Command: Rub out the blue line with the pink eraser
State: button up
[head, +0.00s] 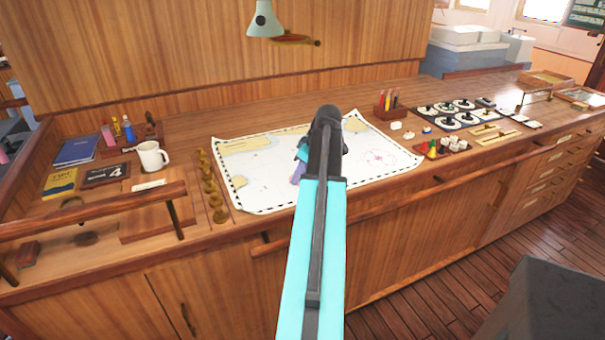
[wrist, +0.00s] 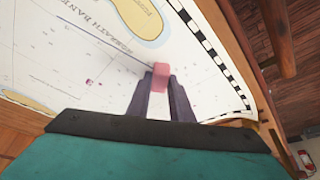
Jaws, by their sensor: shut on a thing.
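A nautical chart (head: 257,170) lies on the wooden counter, and it also fills most of the wrist view (wrist: 60,60). My gripper (wrist: 161,92) is shut on the pink eraser (wrist: 160,76), whose pink end sticks out past the fingertips, with a white part between the fingers. The eraser's end is over the chart, at or close to its surface; I cannot tell whether it touches. A thin dark line (wrist: 104,46), bluish-grey, runs across the chart and ends near the eraser. In the head view my arm hides the chart's middle, the eraser and the line.
A row of brass weights (head: 210,187) stands left of the chart. A white mug (head: 152,157) and books (head: 77,151) are farther left. A pencil holder (head: 390,105) and small pieces stand right of it. A wooden rail (head: 470,167) runs along the front edge.

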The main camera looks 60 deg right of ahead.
jog(key=shift+a, duration=0.15)
jog(key=shift+w+a, duration=0.25)
jog(key=shift+a, duration=0.25)
jog(key=shift+w+a, duration=0.25)
jog(key=shift+a, duration=0.2)
jog(key=shift+s+d, duration=0.25)
jog(key=shift+d, duration=0.3)
jog(key=shift+s+d, duration=0.25)
jog(key=shift+d, duration=0.3)
jog(key=shift+s+d, duration=0.25)
jog(key=shift+d, duration=0.3)
jog(key=shift+s+d, duration=0.25)
jog(key=shift+d, duration=0.25)
jog(key=shift+d, duration=0.15)
jog(key=shift+s+d, duration=0.5)
jog(key=shift+d, duration=0.4)
